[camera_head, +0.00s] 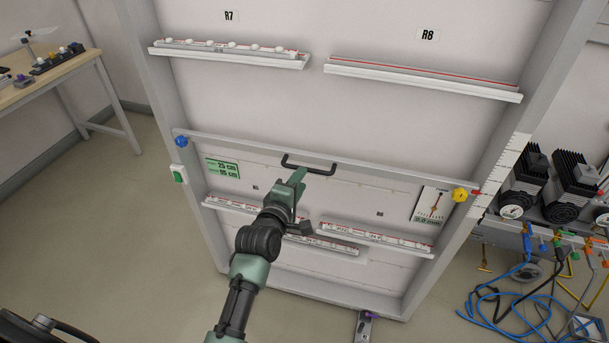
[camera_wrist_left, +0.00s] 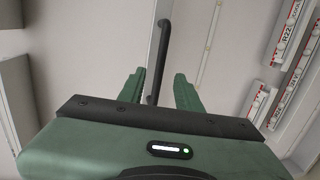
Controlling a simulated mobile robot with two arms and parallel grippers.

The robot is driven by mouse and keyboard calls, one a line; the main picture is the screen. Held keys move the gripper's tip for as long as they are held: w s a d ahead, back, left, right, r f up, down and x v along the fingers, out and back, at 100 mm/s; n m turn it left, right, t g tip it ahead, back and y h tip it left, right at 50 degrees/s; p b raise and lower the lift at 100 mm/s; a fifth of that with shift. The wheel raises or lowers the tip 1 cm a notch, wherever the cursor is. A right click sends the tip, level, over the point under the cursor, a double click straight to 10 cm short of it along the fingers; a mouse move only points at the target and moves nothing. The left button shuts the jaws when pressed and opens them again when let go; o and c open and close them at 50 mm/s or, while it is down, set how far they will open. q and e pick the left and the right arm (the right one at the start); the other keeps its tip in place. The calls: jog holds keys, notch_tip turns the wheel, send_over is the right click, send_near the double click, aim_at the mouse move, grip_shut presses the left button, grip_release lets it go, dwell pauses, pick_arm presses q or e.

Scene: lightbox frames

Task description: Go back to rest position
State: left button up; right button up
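My left arm comes up from the bottom middle of the head view. Its green gripper (camera_head: 298,180) is at the black bar handle (camera_head: 318,170) on the grey crossbar of the large white frame. In the left wrist view the two green fingers (camera_wrist_left: 160,90) stand apart, so the gripper is open. The black handle (camera_wrist_left: 163,45) shows in line with the gap between them, and its near end lies between the fingertips. I cannot tell whether a finger touches it. My right gripper is in neither view.
White ledges (camera_head: 422,82) hold rows on the frame. A blue knob (camera_head: 181,141) and a yellow knob (camera_head: 460,195) sit at the crossbar's ends. Black pumps (camera_head: 575,185) and loose blue hoses (camera_head: 497,293) are at right.

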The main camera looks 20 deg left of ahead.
pick_arm(q)
jog(key=shift+s+r, duration=0.1)
jog(key=shift+s, duration=0.5)
jog(key=s+d+f+m+g, duration=0.1)
jog(key=s+f+m+g, duration=0.3)
jog(key=f, duration=0.7)
jog(key=s+d+f+m+g, duration=0.1)
jog(key=s+f+m, duration=0.2)
jog(key=s+f, duration=0.6)
jog(key=s+d+f+m+g, duration=0.1)
jog(key=s+f+m+g, duration=0.15)
jog(key=f, duration=1.05)
jog(key=s+a+f+m+g, duration=0.2)
jog(key=s+f, duration=0.4)
jog(key=s, duration=0.6)
jog(key=s+a+f+m+g, duration=0.2)
jog(key=s+f+m, duration=0.3)
jog(key=s, duration=0.8)
jog(key=s+a+f+m+g, duration=0.2)
jog(key=s+f, duration=0.5)
jog(key=s, duration=0.5)
jog(key=shift+s+a+f+m+g+y, duration=0.25)
jog(key=shift+m+g, duration=0.3)
jog(key=shift+m, duration=0.4)
jog(key=shift+w, duration=0.15)
